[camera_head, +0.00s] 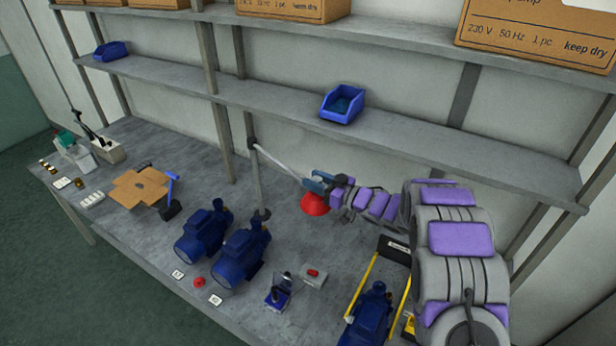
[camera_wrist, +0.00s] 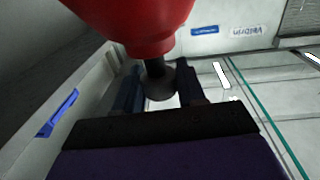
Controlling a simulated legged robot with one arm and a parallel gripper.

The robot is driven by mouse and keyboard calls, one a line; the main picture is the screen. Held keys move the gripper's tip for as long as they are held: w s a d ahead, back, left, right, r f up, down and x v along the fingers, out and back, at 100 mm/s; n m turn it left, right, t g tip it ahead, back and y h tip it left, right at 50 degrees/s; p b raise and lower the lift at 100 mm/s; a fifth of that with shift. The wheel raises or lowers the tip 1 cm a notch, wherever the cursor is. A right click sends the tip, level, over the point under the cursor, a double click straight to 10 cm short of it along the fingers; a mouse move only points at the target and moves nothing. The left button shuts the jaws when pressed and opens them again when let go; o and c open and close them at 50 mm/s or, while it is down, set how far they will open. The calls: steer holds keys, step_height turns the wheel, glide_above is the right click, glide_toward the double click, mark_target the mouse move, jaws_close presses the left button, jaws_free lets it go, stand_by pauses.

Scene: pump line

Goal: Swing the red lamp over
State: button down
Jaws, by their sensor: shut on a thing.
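The red lamp (camera_head: 314,204) hangs over the bench, toward the right of the head view. Its pale thin arm (camera_head: 280,165) runs from a joint on an upright post (camera_head: 252,143) down to the lamp head. My gripper (camera_head: 318,183) reaches in from the right and is at the top of the red shade. In the wrist view the red shade (camera_wrist: 140,22) fills the top. There my gripper (camera_wrist: 160,82) is shut on the lamp's dark round knob, which sits between the two fingers.
Blue pumps (camera_head: 203,235) stand on the grey bench (camera_head: 120,250) left of the lamp. Another pump (camera_head: 370,315) stands at a yellow frame by my arm. A flattened cardboard piece (camera_head: 138,188) lies further left. A shelf with a blue bin (camera_head: 342,104) runs above.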

steer(key=w+d+n+g+y+p, duration=0.1)
steer(key=w+d+n+g+p, duration=0.1)
steer(key=w+d+g+p, duration=0.1)
steer(key=shift+w+d+y+p, duration=0.3)
steer(key=shift+w+d+p, duration=0.35)
steer(key=shift+w+p, duration=0.45)
steer(key=c, duration=0.7)
jaws_free()
steer(key=shift+c, duration=0.2)
steer(key=shift+d, duration=0.1)
steer(key=b+v, duration=0.2)
steer(key=v, duration=1.5)
steer(key=shift+d, duration=0.2)
